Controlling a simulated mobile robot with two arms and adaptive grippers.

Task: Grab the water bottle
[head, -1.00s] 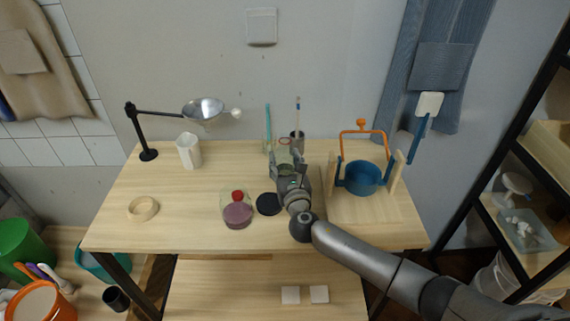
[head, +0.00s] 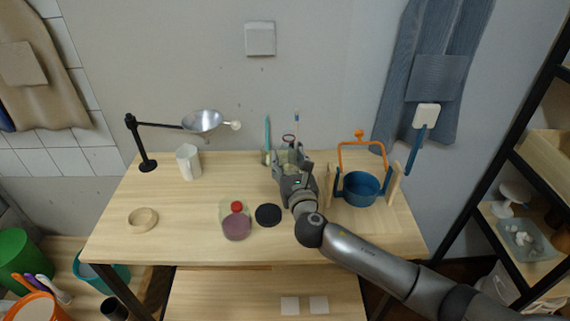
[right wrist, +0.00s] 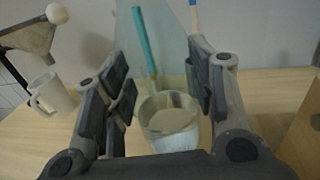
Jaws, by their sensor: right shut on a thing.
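The water bottle, a clear see-through vessel (right wrist: 170,122), shows between the fingers in the right wrist view. Its outline is faint, and a teal stick shows beside or through it. In the head view only its upper part with a reddish ring (head: 288,138) shows, the rest hidden by my gripper. My right gripper (head: 291,163) is at the back of the wooden table, shut on the bottle; its fingers stand on either side in the wrist view (right wrist: 160,95). I cannot tell whether the bottle's base touches the table. My left gripper is not in view.
A blue pot with an orange handle (head: 360,189) stands right of my gripper. A white mug (head: 188,162) and lamp (head: 203,121) stand back left.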

